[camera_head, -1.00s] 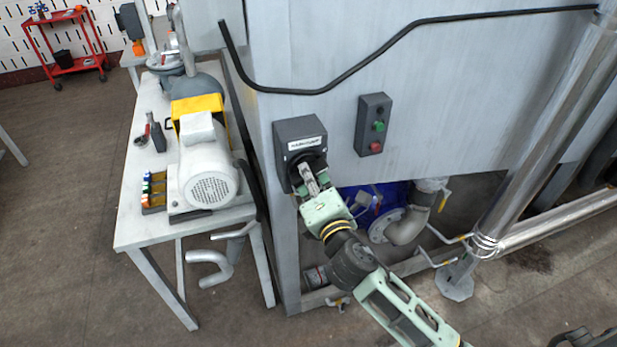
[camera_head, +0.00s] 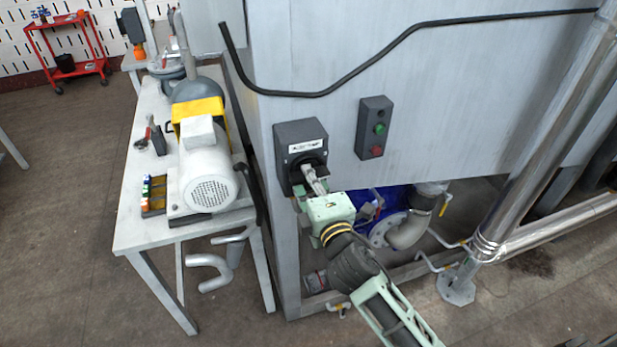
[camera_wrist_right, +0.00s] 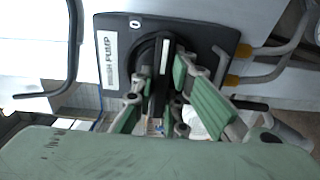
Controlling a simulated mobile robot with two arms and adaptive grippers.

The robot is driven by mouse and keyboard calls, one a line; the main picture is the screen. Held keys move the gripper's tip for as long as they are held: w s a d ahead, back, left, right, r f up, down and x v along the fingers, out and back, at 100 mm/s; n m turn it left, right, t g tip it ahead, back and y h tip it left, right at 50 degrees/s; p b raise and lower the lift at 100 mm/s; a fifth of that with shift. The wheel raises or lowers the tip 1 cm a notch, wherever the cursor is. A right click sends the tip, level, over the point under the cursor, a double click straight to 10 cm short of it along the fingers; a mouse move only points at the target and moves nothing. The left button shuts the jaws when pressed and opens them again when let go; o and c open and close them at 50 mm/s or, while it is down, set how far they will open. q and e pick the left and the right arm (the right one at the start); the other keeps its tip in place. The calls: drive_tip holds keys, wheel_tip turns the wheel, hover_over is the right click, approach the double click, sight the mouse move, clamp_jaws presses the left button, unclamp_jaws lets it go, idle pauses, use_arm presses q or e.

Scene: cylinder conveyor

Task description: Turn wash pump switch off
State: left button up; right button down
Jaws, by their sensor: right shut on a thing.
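The wash pump switch (camera_head: 290,139) is a dark grey box with a white label, fixed near the left edge of the large grey tank panel. In the right wrist view the switch box (camera_wrist_right: 112,25) shows the label "PUMP" and a black rotary knob (camera_wrist_right: 163,60) with a white mark. My right gripper (camera_wrist_right: 162,95) has its green fingers on both sides of the knob, shut on it. In the head view my right gripper (camera_head: 312,180) is at the lower front of the box and hides most of the knob. My left gripper is not in view.
A grey control box (camera_head: 373,152) with a green and a red button is to the right of the switch. A black cable (camera_head: 330,90) runs above. A table (camera_head: 130,215) with a white motor (camera_head: 207,175) stands at left. Pipes (camera_head: 410,230) lie below right.

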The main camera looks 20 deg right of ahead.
drive_tip(key=c, duration=1.7)
unclamp_jaws()
drive_tip(key=shift+c, duration=0.2)
drive_tip(key=shift+s, duration=0.1)
drive_tip(key=s, duration=1.1)
drive_tip(key=shift+s+d, duration=0.25)
drive_tip(key=shift+s, duration=0.15)
drive_tip(key=shift+f, duration=0.1)
